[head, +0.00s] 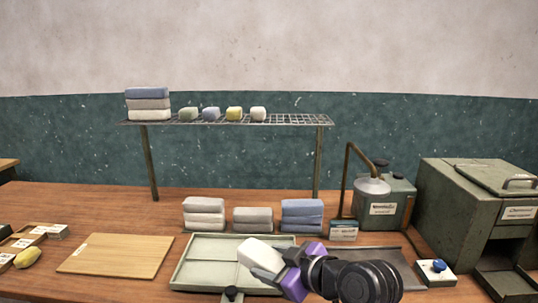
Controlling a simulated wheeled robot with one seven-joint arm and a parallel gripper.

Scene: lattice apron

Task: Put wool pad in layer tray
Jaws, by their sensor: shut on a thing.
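My gripper (265,272) is shut on a cream, rounded block, which looks like the wool pad (258,252). The pad is over the right part of the pale grey-green shallow tray (193,278), which looks like the layer tray. I cannot tell whether the pad touches the tray floor or is held above it. The left part of the tray looks empty. My gripper and wrist hide the tray's front right part.
Stacks of folded cloths (204,214) stand behind the tray. A wooden board (115,255) lies to the left. A dark metal tray (385,262), a pump canister (384,210) and a green machine (470,205) are right. A wire shelf (295,121) holds cloths and small blocks.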

